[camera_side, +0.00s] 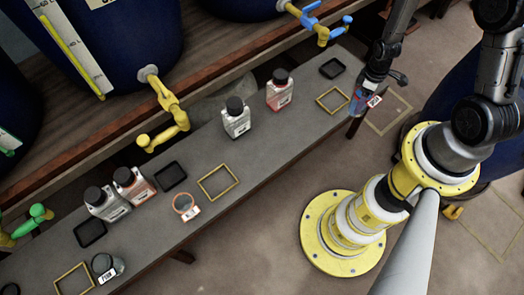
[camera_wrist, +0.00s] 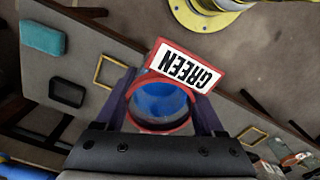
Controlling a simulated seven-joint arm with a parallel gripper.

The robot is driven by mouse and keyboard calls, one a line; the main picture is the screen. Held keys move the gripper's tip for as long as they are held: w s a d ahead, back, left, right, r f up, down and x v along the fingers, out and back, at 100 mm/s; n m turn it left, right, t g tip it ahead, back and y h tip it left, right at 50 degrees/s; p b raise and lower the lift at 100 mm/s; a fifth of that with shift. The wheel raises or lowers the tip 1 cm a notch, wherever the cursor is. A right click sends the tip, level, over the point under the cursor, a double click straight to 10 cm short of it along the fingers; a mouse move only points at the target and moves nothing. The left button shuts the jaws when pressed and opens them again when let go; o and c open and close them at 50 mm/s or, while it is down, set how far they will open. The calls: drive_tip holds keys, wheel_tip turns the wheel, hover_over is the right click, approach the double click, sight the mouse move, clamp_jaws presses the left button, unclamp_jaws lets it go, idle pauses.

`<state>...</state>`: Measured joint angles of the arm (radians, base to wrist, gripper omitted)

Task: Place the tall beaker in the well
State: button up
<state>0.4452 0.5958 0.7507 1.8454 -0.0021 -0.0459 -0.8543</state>
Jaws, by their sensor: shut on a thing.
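My gripper (camera_side: 366,88) is shut on a clear beaker (camera_side: 357,103) with a red rim and blue contents, at the right end of the grey bench. In the wrist view the held beaker (camera_wrist: 160,105) sits between the two fingers, with a red-framed tag reading GREEN. I cannot tell whether its base touches the bench. A black square tray with a recess (camera_side: 333,68) and a yellow square outline (camera_side: 332,99) lie just left of the gripper. They also show in the wrist view, as a black tray (camera_wrist: 68,92) and a yellow outline (camera_wrist: 110,72).
Bottles (camera_side: 236,118) stand along the bench, one with red contents (camera_side: 279,90). Another red-rimmed beaker (camera_side: 183,203) and a dark one (camera_side: 105,265) stand nearer the left. Large blue vats (camera_side: 95,45) with taps (camera_side: 170,105) line the back. A teal block (camera_wrist: 42,38) lies past the tray.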

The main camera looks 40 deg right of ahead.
drive_tip(key=shift+s, duration=0.1)
drive_tip(key=w+a+r+n, duration=0.1)
drive_tip(key=w+a+n, duration=0.4)
drive_tip(key=a, duration=0.4)
drive_tip(key=w+a+n, duration=0.5)
drive_tip(key=a, duration=0.4)
drive_tip(key=s+a+n, duration=0.3)
drive_tip(key=a+n, duration=0.1)
drive_tip(key=a, duration=0.7)
drive_tip(key=s+a+n, duration=0.4)
drive_tip(key=a, duration=0.8)
drive_tip(key=w+a+f, duration=0.5)
drive_tip(key=w+f, duration=0.2)
drive_tip(key=w+a+f, duration=0.3)
drive_tip(key=shift+w+a+f, duration=0.2)
drive_tip(key=shift+a+f, duration=0.15)
drive_tip(key=shift+f, duration=1.5)
